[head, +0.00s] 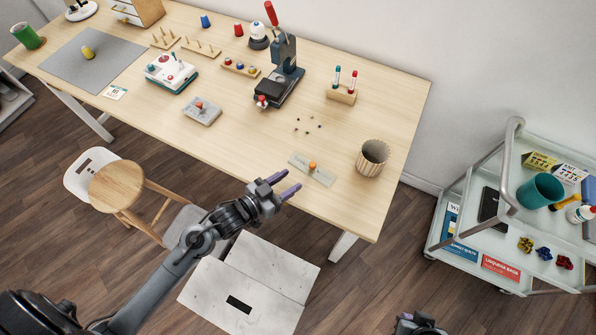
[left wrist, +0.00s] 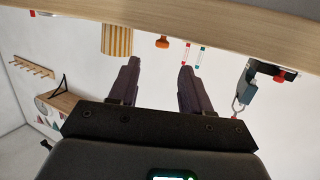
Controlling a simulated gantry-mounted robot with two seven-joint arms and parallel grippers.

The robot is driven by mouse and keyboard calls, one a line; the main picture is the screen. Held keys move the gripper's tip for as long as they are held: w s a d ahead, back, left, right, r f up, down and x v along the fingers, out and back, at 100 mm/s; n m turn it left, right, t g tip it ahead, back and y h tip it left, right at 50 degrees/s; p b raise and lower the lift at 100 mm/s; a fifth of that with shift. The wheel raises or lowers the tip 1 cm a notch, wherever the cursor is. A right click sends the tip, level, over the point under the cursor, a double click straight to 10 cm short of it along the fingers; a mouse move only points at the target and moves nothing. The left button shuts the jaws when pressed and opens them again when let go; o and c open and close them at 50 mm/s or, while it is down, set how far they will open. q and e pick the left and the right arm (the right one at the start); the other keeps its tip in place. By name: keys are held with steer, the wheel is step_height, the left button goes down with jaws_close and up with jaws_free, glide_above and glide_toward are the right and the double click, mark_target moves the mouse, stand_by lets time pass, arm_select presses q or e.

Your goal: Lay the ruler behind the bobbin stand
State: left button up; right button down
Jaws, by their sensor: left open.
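The ruler (head: 312,170) appears to be the flat pale grey-green strip with an orange knob, lying near the table's front edge. Its orange knob also shows in the left wrist view (left wrist: 162,42). A low wooden stand with coloured bobbin-like pieces (head: 240,68), probably the bobbin stand, is further back, left of the press. My left gripper (head: 284,186) is open and empty, in front of the table's edge, just left of and nearer than the ruler. In the left wrist view its two fingers (left wrist: 157,82) are apart. My right gripper (head: 418,326) shows only partly at the bottom edge.
A dark press (head: 282,75) with a red handle stands right of the coloured stand. Wooden peg racks (head: 200,48), a marker block (head: 341,95) and a striped cup (head: 373,158) are on the table (head: 225,150). Small beads lie behind the ruler. A stool (head: 115,185) stands in front.

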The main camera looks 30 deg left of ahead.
arm_select(q)
steer(key=shift+v, duration=1.1)
steer(key=shift+s+a+f+g+y, duration=0.15)
steer(key=shift+s+f+g+y, duration=0.25)
steer(key=shift+g+y, duration=0.35)
arm_select(e)
steer(key=shift+d+r, duration=0.1)
steer(key=shift+r, duration=0.05)
steer(key=c, duration=1.5)
jaws_free()
steer(key=o, duration=0.4)
arm_select(q)
steer(key=s+a+n+g+y, duration=0.1)
steer(key=s+g+y, duration=0.3)
steer(key=s+g, duration=0.5)
steer(key=s+n, duration=0.1)
steer(key=s, duration=0.5)
steer(key=shift+s+a+n, duration=0.3)
steer(key=shift+s+a, duration=0.05)
arm_select(e)
steer(key=o, duration=0.7)
arm_select(q)
steer(key=shift+a+g+y, duration=0.1)
steer(key=shift+g+y, duration=0.15)
arm_select(e)
steer(key=shift+w, duration=0.1)
